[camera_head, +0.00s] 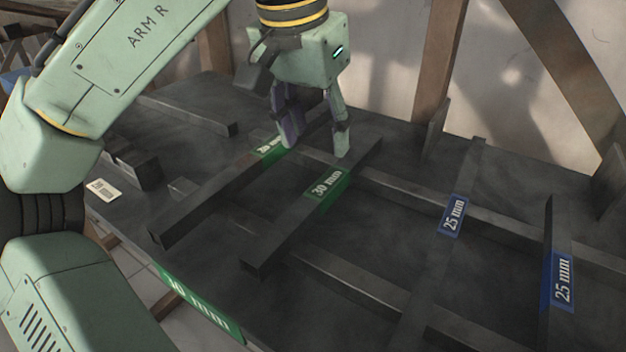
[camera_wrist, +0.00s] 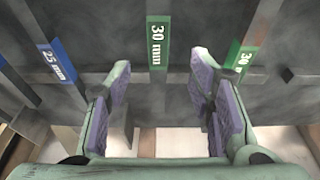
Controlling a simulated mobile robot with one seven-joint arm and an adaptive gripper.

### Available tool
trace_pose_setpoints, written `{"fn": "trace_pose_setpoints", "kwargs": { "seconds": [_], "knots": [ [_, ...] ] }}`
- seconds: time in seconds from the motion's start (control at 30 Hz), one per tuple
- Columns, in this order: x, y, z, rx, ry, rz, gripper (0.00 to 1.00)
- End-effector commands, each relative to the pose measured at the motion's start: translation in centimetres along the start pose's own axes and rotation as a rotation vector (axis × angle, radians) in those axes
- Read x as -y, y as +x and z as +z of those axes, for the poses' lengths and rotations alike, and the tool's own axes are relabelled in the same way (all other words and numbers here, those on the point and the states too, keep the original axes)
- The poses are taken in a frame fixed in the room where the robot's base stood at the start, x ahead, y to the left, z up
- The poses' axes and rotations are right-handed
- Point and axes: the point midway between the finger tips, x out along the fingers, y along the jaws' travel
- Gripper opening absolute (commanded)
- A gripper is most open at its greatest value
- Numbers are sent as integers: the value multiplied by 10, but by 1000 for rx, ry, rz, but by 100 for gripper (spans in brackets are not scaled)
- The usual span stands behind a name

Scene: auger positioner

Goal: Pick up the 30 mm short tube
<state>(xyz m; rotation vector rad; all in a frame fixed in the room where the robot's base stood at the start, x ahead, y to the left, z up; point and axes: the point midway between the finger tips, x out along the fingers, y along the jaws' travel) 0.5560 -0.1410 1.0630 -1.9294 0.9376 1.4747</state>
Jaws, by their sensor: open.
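A dark square tube with a green 30 mm label (camera_head: 328,185) lies slanted across the rails in the middle of the head view. In the wrist view this 30 mm tube (camera_wrist: 158,85) runs upright in the picture, between the two fingers. My gripper (camera_head: 316,146) is open and empty, pointing down near the far part of the tubes. In the wrist view its purple-padded fingers (camera_wrist: 162,70) stand apart on either side of the tube, with no contact visible. Another green-labelled tube (camera_head: 205,195) lies to the left, its label partly covered by a finger.
Two tubes with blue 25 mm labels (camera_head: 453,216) (camera_head: 562,279) lie to the right. Dark crossrails (camera_head: 345,275) run under the tubes. Dark blocks (camera_head: 130,165) and a small white label (camera_head: 103,190) are at the left. Wooden posts (camera_head: 438,60) stand behind the table.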

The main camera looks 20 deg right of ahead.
Motion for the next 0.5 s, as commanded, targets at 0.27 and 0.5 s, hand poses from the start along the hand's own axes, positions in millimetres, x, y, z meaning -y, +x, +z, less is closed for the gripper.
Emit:
{"fn": "trace_pose_setpoints", "kwargs": {
  "seconds": [0.27, 0.5],
  "knots": [
    [0, 42, 0, -1, 2, 1, 48],
    [0, 62, 0, -3, 1, 2, 48]
  ]
}}
